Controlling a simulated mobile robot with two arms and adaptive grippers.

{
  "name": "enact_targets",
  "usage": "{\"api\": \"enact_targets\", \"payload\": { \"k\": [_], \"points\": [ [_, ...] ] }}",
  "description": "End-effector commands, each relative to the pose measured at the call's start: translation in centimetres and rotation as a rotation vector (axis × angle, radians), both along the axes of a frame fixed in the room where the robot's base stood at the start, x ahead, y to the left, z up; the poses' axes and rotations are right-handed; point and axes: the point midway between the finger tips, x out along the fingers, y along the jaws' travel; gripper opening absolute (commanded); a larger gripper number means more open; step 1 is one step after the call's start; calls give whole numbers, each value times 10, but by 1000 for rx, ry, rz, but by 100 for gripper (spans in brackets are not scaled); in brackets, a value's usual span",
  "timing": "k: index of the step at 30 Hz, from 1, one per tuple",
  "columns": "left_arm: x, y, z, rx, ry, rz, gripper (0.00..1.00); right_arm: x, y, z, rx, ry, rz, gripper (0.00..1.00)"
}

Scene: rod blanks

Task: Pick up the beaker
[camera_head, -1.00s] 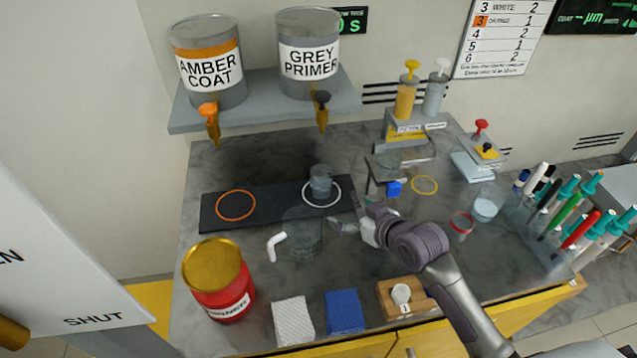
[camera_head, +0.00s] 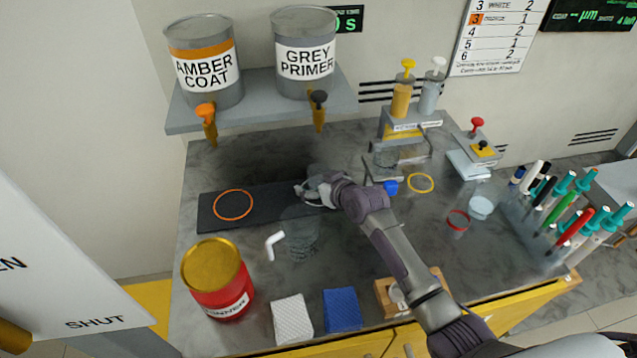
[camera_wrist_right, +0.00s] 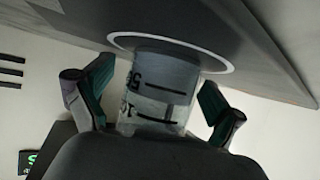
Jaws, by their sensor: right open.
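The beaker (camera_wrist_right: 160,92) is clear with dark graduation marks and grey contents. In the right wrist view it stands on the white ring (camera_wrist_right: 222,66) of the dark mat. My right gripper (camera_wrist_right: 155,78) is open, with one finger on each side of the beaker and a visible gap on both sides. In the head view my right gripper (camera_head: 308,190) covers the beaker and most of the white ring at the right part of the dark mat (camera_head: 272,203). My left gripper is not in view.
A clear vessel (camera_head: 301,238) stands in front of the mat beside a white bent piece (camera_head: 273,244). A red thinner can (camera_head: 218,280) is front left. Taps (camera_head: 207,115) hang from the shelf behind the mat. Pen racks (camera_head: 560,210) stand at right.

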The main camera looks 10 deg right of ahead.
Motion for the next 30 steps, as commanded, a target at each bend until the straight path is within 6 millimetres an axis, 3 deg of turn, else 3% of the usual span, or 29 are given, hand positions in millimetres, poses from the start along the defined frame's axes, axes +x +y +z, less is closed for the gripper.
{"api": "enact_targets", "payload": {
  "k": [8, 21, 30],
  "points": [
    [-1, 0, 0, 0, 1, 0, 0, 1, 1, -1, -1, 0, 0, 91],
    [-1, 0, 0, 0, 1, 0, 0, 1, 1, -1, 0, -1, 0, 20],
    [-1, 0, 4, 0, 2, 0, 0, 2, 1, 4, -1, -1, 0, 20]
  ]
}}
